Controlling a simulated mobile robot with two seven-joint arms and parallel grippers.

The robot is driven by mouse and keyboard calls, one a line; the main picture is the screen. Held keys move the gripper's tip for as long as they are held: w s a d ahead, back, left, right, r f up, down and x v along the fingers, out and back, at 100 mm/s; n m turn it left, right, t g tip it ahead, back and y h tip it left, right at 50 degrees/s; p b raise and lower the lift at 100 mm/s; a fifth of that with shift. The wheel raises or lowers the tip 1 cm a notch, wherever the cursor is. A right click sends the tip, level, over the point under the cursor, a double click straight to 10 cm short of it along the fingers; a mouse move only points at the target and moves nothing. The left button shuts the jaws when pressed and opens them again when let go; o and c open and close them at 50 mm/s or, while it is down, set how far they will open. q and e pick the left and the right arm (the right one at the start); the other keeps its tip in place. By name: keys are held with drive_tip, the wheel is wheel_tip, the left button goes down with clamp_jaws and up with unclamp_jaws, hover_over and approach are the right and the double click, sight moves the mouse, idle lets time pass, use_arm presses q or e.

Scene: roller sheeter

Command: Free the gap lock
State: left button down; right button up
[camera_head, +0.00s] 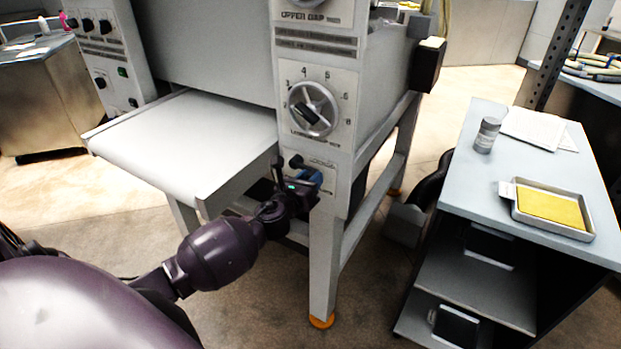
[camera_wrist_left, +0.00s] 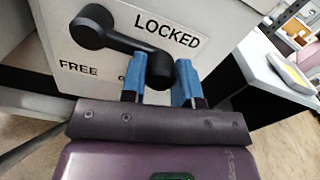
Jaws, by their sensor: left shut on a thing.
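The gap lock is a black lever (camera_wrist_left: 125,42) on a pale panel (camera_wrist_left: 60,38) of the sheeter. In the left wrist view its round pivot is at upper left and its arm runs right and down to a knob (camera_wrist_left: 160,70). The word LOCKED is printed just above the lever's arm, and FREE is at lower left. My left gripper (camera_wrist_left: 160,85) has its blue fingers on both sides of the knob, shut on it. In the head view my left gripper (camera_head: 309,180) is at the panel below the dial and hides most of the lever. My right gripper is not seen.
A machine leg (camera_head: 325,265) stands below. A side table (camera_head: 485,175) with a yellow-filled tray (camera_head: 515,208) is to the right.

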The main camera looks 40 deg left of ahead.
use_arm(q)
drive_tip(key=shift+a+f+m, duration=0.15)
drive_tip(key=shift+f+m, duration=0.55)
drive_tip(key=shift+m, duration=0.4)
drive_tip(key=shift+s+a+f+m+p, duration=0.1)
drive_tip(key=shift+a+f+m, duration=0.55)
drive_tip(key=shift+m, duration=0.9)
drive_tip(key=shift+a+f+m+p, duration=0.1)
drive_tip(key=shift+a+f+m, duration=0.5)
drive_tip(key=shift+m, duration=1)
drive_tip(key=shift+s+a+f+m+p, duration=0.1)
drive_tip(key=shift+a+f+m, duration=0.25)
drive_tip(key=shift+f+m, duration=0.85)
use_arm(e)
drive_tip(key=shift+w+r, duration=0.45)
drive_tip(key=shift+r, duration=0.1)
use_arm(q)
drive_tip(key=shift+r+m, duration=0.35)
drive_tip(key=c, duration=0.9)
unclamp_jaws()
drive_tip(key=shift+o, duration=0.2)
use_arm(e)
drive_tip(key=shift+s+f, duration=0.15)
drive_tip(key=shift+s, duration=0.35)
use_arm(q)
drive_tip(key=shift+s, duration=0.1)
